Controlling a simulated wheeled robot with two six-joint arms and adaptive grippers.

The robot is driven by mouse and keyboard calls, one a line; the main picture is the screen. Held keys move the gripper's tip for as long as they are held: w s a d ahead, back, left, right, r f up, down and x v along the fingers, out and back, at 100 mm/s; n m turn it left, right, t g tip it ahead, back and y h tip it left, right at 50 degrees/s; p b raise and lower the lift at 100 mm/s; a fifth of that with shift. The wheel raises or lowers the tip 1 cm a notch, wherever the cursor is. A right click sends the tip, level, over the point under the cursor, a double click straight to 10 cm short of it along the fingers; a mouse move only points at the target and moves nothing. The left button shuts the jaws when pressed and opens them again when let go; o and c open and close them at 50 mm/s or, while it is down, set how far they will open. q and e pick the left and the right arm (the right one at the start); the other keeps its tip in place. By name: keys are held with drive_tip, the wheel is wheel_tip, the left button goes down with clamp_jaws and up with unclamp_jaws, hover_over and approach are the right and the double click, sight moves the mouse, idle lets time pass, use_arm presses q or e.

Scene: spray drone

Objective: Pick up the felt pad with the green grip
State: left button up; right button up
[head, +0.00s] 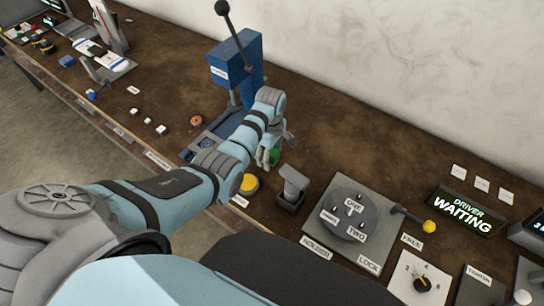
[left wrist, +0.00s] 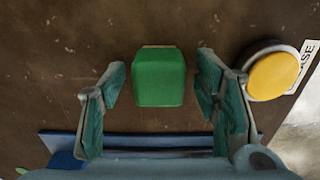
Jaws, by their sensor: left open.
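The green grip (left wrist: 159,77) of the felt pad shows in the left wrist view, upright between the two open fingers of my left gripper (left wrist: 163,95). There is a gap on each side, and neither finger touches it. In the head view a small part of the green grip (head: 275,155) shows beside my left gripper (head: 268,157), low over the bench. The felt under the grip is hidden in both views. My right gripper is in neither view.
A yellow button (left wrist: 273,76) stands close to the right finger in the left wrist view. A blue press (head: 236,62) with a lever stands behind my arm. A grey holder (head: 292,188) and a round dial plate (head: 350,213) lie to the right on the brown bench (head: 330,130).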

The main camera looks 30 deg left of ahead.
use_arm(q)
drive_tip(key=c, duration=1.2)
drive_tip(key=shift+c, duration=0.2)
drive_tip(key=shift+r, duration=0.15)
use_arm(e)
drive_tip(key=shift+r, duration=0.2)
